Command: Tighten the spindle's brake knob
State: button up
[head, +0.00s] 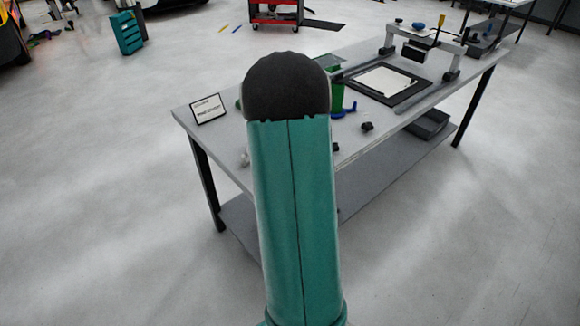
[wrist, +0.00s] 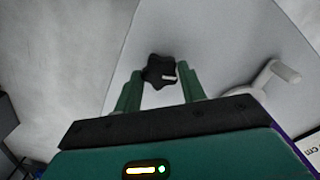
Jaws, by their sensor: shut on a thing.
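In the wrist view a black lobed knob (wrist: 157,67), which I take for the brake knob, sits between the tips of my gripper's two green fingers. My gripper (wrist: 160,76) is shut on it. A small white mark shows on the knob's face. Its shaft and the spindle under it cannot be made out. A white crank handle (wrist: 268,82) stands to the right of the fingers. In the head view my own teal arm covers the middle of the picture, and the gripper and the held knob are hidden behind it.
The grey workbench (head: 430,105) carries a sign (head: 208,109), a green object (head: 328,70), a blue handle (head: 346,110), a small black knob (head: 367,126) and a black frame (head: 412,92) around a white sheet. A red cart (head: 275,14) stands behind.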

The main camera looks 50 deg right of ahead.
jog(key=shift+m, duration=1.9)
jog(key=o, duration=1)
notch_tip(320, 180, up, 14)
jog(key=shift+f, duration=0.1)
